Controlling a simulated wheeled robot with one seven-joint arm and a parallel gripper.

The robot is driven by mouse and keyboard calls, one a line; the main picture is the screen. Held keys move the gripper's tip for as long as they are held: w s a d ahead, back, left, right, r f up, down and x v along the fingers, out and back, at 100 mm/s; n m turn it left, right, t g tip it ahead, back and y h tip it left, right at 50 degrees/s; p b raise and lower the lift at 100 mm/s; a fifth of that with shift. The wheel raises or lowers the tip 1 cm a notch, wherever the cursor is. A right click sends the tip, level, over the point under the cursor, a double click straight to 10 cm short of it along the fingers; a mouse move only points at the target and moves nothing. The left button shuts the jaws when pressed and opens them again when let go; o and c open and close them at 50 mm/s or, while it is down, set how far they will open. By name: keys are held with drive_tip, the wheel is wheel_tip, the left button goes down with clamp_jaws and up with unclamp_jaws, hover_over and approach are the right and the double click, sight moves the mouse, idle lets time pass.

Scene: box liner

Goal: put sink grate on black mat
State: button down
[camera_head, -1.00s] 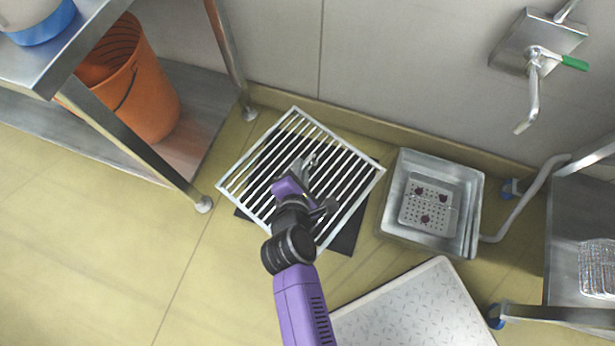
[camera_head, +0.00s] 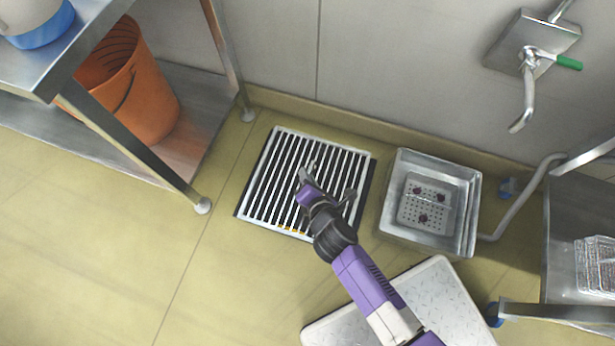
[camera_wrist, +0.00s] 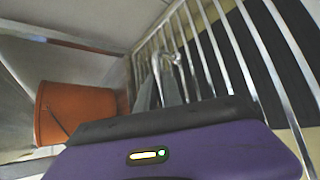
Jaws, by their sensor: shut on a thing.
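The sink grate (camera_head: 325,141) is a square white metal frame with parallel bars. In the head view it lies over most of the black mat (camera_head: 368,186), which shows between the bars and along the right edge. My gripper (camera_head: 307,172) is shut on the grate near its middle. In the wrist view, the grate's bars (camera_wrist: 229,48) cross the right side, with the dark mat (camera_wrist: 268,45) behind them. Whether the grate touches the mat is hard to tell.
A metal basin (camera_head: 389,215) stands right of the mat, with a white patterned board (camera_head: 425,295) in front. An orange bucket (camera_head: 150,105) sits on the left rack's lower shelf (camera_head: 195,135). The floor at front left is clear.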

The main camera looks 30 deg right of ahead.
sight(300, 152)
drive_tip(key=w, duration=0.2)
drive_tip(key=w+d+f, duration=0.1)
drive_tip(key=w, duration=0.3)
drive_tip(key=shift+d+f, duration=0.25)
drive_tip(key=shift+f, duration=0.05)
drive_tip(key=shift+w+d+f, duration=0.15)
drive_tip(key=shift+d+f, duration=0.1)
drive_tip(key=shift+f, duration=0.2)
wheel_tip(300, 152, down, 20)
drive_tip(key=b, duration=1.6)
drive_tip(key=shift+r, duration=0.15)
drive_tip(key=shift+f, duration=0.6)
drive_tip(key=c, duration=1.5)
unclamp_jaws()
